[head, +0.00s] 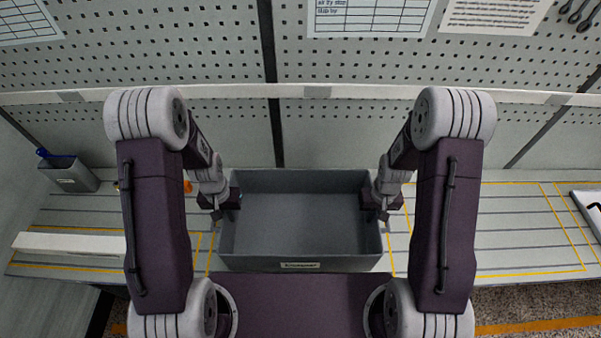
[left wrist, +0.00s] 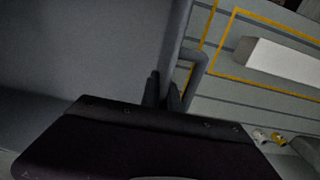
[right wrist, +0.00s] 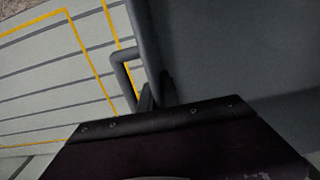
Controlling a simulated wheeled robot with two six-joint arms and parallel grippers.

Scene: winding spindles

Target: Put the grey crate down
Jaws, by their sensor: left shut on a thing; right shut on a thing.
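The grey crate (head: 300,262) is an open, empty box with a small label on its front wall, in the middle of the head view. My left gripper (head: 221,205) is shut on its left side, and my right gripper (head: 383,206) is shut on its right side. In the left wrist view the fingers (left wrist: 163,98) close at the crate's side handle (left wrist: 200,72). In the right wrist view the fingers (right wrist: 155,98) close at the other handle (right wrist: 122,68). The crate looks level; I cannot tell whether its bottom touches the bench.
The slatted bench (head: 480,235) has yellow outlines left and right of the crate. A white block (head: 70,244) lies at the left, with a grey holder (head: 70,175) behind it. A white tray (head: 588,205) is at the far right. A pegboard (head: 200,55) stands behind.

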